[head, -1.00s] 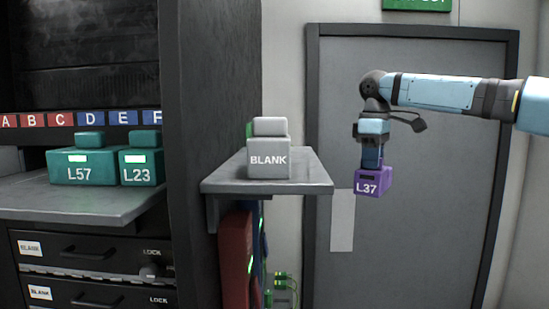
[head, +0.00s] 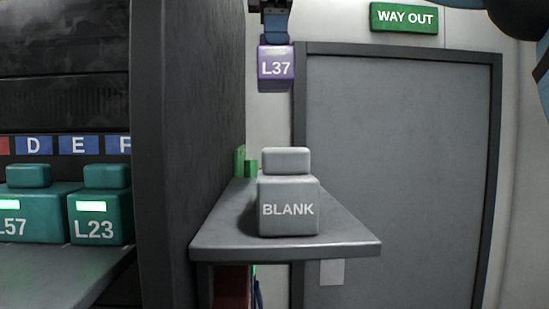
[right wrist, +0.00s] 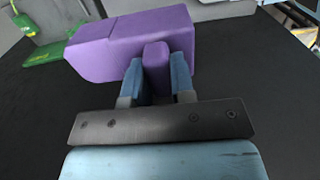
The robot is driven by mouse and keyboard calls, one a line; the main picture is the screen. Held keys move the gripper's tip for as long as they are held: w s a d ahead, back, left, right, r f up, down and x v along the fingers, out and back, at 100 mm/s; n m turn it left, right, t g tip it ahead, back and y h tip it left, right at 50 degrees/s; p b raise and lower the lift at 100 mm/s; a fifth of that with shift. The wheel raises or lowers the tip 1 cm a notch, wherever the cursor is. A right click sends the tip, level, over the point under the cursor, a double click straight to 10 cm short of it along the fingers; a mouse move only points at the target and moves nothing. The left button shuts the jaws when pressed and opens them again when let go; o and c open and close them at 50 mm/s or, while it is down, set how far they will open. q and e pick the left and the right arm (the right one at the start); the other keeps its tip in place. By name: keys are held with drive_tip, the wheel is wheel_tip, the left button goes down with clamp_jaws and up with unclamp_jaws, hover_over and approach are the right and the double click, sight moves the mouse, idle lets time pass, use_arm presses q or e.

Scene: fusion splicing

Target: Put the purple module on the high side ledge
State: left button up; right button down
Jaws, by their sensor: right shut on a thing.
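The purple module (head: 276,68), labelled L37, hangs upright under my right gripper (head: 275,40) at the top of the head view. In the right wrist view, both fingers of the gripper (right wrist: 156,78) are shut on the narrow grip of the purple module (right wrist: 135,45). The grey side ledge (head: 345,238) sticks out from the dark cabinet side, below the module. The module is well above the ledge, apart from it and from the grey block on it. My left gripper is not in view.
A grey block labelled BLANK (head: 288,208) stands on the ledge front. Green items (head: 243,162) show behind it. Teal modules L57 (head: 35,212) and L23 (head: 101,218) sit on the shelf at left. A grey door (head: 400,170) stands to the right.

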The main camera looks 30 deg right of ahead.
drive_tip(key=shift+f, duration=8.8)
drive_tip(key=shift+w+d+f, duration=0.1)
drive_tip(key=shift+d+f, duration=0.05)
drive_tip(key=shift+f, duration=0.35)
drive_tip(key=c, duration=1)
unclamp_jaws()
drive_tip(key=shift+o, duration=0.2)
